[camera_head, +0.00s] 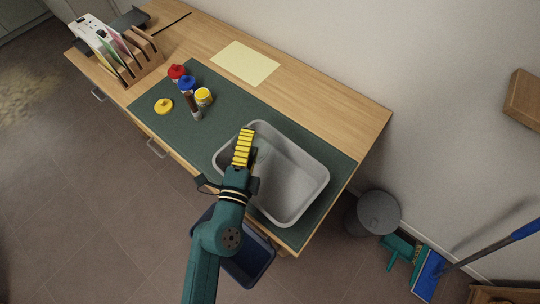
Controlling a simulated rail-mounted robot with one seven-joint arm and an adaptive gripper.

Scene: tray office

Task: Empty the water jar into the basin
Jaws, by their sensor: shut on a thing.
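The grey basin (305,200) sits on the green mat at the near right part of the desk. My gripper (249,158), with yellow ribbed fingers, is over the basin's left part. It is shut on a clear, see-through thing, which looks like the water jar (263,153). The fingers hide part of the jar, and only a faint outline shows against the basin. I cannot tell its tilt or whether water is in it. The visible basin floor looks bare.
Red (177,72), blue (187,84) and open yellow (203,97) paint jars stand left of the basin, with a yellow lid (163,106) and a brush (191,104). A paper sheet (246,63) lies behind. A file rack (132,55) stands far left.

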